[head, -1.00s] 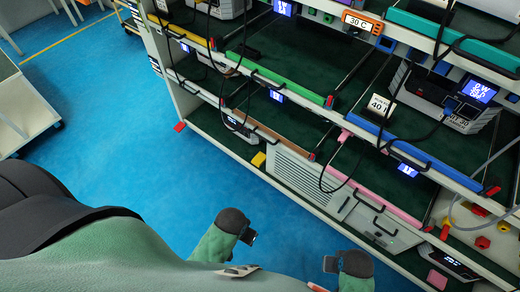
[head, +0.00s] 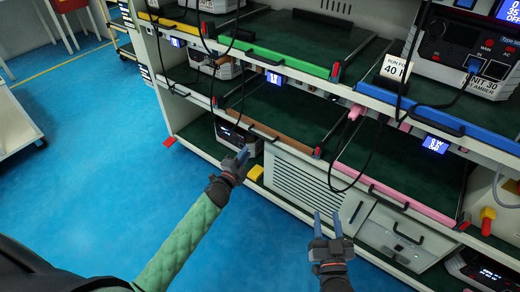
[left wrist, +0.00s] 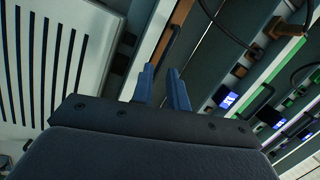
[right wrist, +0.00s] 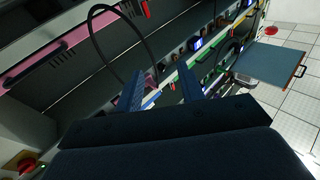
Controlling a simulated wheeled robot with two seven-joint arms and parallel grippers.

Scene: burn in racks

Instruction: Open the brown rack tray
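The brown rack tray has a brown front strip (head: 292,142) on the middle shelf level in the head view, in line with the shelf edge. A black handle (head: 262,133) sits on its front. In the left wrist view the brown strip (left wrist: 181,12) shows beyond my fingers, with the dark handle (left wrist: 168,50) close to the fingertips. My left gripper (head: 244,154) is open and empty, just below and left of the handle; contact is not visible. My right gripper (head: 327,218) is open and empty in front of the vented panel, below the tray.
A green-fronted tray (head: 285,60) is above, and a pink-fronted tray (head: 400,196) is to the right. Black cables (head: 372,150) hang across the rack front near my right gripper. A vented panel (head: 301,180) stands below. The blue floor (head: 110,170) at left is clear.

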